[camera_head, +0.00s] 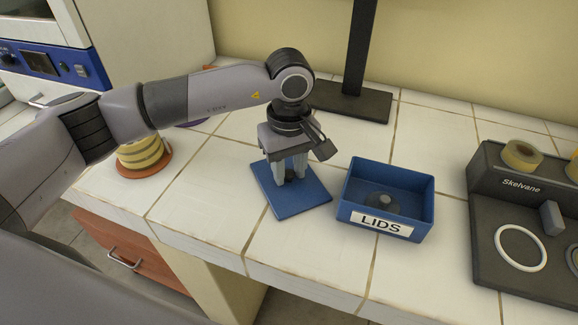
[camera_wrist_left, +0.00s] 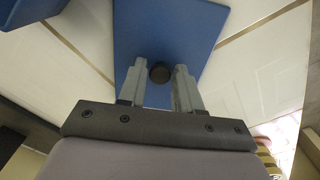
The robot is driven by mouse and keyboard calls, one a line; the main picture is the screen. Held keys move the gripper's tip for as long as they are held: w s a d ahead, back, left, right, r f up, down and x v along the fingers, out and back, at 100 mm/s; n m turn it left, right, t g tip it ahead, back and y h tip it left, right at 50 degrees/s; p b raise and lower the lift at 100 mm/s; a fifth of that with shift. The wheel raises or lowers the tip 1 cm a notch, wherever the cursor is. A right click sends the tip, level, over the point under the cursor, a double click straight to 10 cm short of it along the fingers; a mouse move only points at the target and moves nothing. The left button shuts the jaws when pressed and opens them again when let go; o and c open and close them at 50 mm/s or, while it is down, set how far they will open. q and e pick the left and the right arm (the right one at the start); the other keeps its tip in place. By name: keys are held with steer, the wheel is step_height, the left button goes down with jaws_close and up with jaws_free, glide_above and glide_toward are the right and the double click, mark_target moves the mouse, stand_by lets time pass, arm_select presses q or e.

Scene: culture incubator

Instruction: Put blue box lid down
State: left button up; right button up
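The blue box lid (camera_head: 305,203) is a flat blue square plate that appears to lie flat on the tiled counter, left of the blue LIDS box. My left gripper (camera_head: 292,178) points down right over it. In the left wrist view, the lid (camera_wrist_left: 185,25) spreads out beyond the fingers, and its dark round knob (camera_wrist_left: 159,73) sits between the fingertips (camera_wrist_left: 160,72). Small gaps show on both sides of the knob, so the fingers look open around it. My right gripper is in neither view.
The blue LIDS box (camera_head: 427,205) holds a grey knobbed piece (camera_head: 385,204). A dark Skelvane holder (camera_head: 490,215) with rings and tape rolls stands at the right. A black stand (camera_head: 350,105) is behind. Yellow stacked dishes (camera_head: 140,153) sit at the left. Tiles in front are clear.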

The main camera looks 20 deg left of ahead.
mark_target(289, 173)
arm_select(q)
steer(key=shift+o, duration=0.6)
steer(key=shift+r, duration=0.1)
steer(key=shift+r, duration=0.15)
step_height(289, 173, up, 12)
steer(key=shift+s, duration=0.1)
